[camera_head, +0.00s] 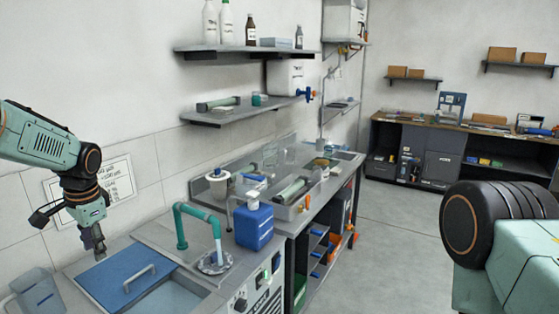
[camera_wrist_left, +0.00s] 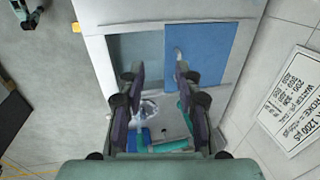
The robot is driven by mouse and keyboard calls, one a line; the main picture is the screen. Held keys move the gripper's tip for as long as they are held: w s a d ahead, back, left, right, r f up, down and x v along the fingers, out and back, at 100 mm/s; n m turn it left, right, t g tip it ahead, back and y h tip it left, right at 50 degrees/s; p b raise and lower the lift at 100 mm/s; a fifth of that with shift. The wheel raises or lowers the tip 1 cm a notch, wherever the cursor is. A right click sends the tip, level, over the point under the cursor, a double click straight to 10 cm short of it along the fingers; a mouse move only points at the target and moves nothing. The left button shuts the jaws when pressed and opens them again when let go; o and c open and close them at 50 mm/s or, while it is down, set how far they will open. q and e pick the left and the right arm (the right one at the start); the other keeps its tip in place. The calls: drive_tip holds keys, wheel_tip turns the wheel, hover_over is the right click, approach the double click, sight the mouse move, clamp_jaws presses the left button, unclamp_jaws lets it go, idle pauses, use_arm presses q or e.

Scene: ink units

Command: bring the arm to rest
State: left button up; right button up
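My left gripper (camera_head: 95,242) hangs from the left arm, pointing down, in front of the tiled wall and above the left side of the counter. In the left wrist view the two fingers of this gripper (camera_wrist_left: 160,68) are spread apart with nothing between them. Below it is a basin (camera_head: 168,299) with a blue lid (camera_head: 110,272), also seen in the wrist view (camera_wrist_left: 205,50). The lid has a grey handle and covers part of the basin; the gripper appears clear of it. My right gripper is outside both views.
A teal pipe (camera_head: 181,226) and a blue bottle (camera_head: 254,226) stand right of the basin. A wall sign (camera_head: 110,184) is behind the left arm. Shelves (camera_head: 243,51) hold bottles above the counter. A bluish container (camera_head: 38,293) is at the lower left. The floor (camera_head: 390,235) is open.

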use_arm(q)
drive_tip(key=s+d+f+h, duration=0.1)
drive_tip(key=s+d+f, duration=0.25)
drive_tip(key=f, duration=0.25)
drive_tip(key=s+d+f+n, duration=0.1)
drive_tip(key=s+d+f, duration=0.2)
drive_tip(key=d+f, duration=0.3)
drive_tip(key=s+d+f+h, duration=0.1)
drive_tip(key=s+d+f, duration=0.2)
drive_tip(key=f, duration=0.4)
drive_tip(key=s+d+f+n, duration=0.2)
drive_tip(key=s+f, duration=0.1)
drive_tip(key=s, duration=0.7)
drive_tip(key=s+d+f+n+g, duration=0.1)
drive_tip(key=s+d+f, duration=0.15)
drive_tip(key=s, duration=0.75)
drive_tip(key=s+d+f+n, duration=0.2)
drive_tip(key=s+d, duration=0.1)
drive_tip(key=s, duration=0.7)
wheel_tip(320, 180, down, 19)
drive_tip(key=s+b, duration=0.1)
drive_tip(key=b, duration=1.7)
drive_tip(key=shift+a+r+n+b, duration=0.2)
drive_tip(key=shift+a+n+b, duration=0.1)
drive_tip(key=shift+b, duration=0.1)
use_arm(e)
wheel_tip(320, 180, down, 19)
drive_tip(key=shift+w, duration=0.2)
